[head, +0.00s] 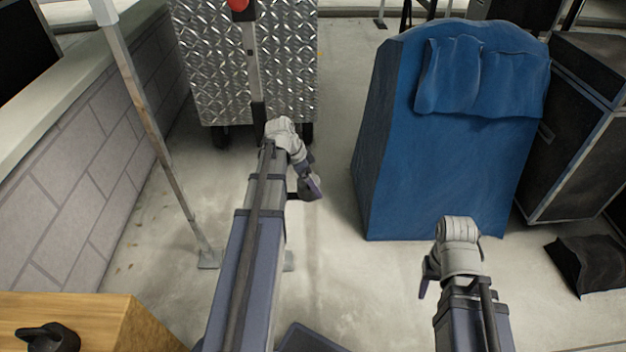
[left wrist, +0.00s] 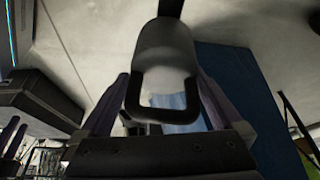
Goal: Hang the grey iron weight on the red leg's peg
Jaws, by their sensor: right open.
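A dark iron weight (head: 48,338) with a loop handle sits on a wooden box top at the lower left of the head view, cut off by the picture edge. A red piece (head: 238,5) shows at the top edge, in front of the metal cart; I cannot make out a peg on it. My left gripper (head: 308,188) is over open floor in the middle, away from the weight. In the left wrist view a light grey rounded shape with a dark loop (left wrist: 165,65) shows between its fingers; I cannot tell what it is. My right gripper (head: 430,275) is open and empty.
A diamond-plate metal cart (head: 205,70) stands at the back. A thin upright pole (head: 150,110) stands beside the grey block wall (head: 75,190). A blue covered stand (head: 430,170) and black cases (head: 570,140) fill the right. The floor between is clear.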

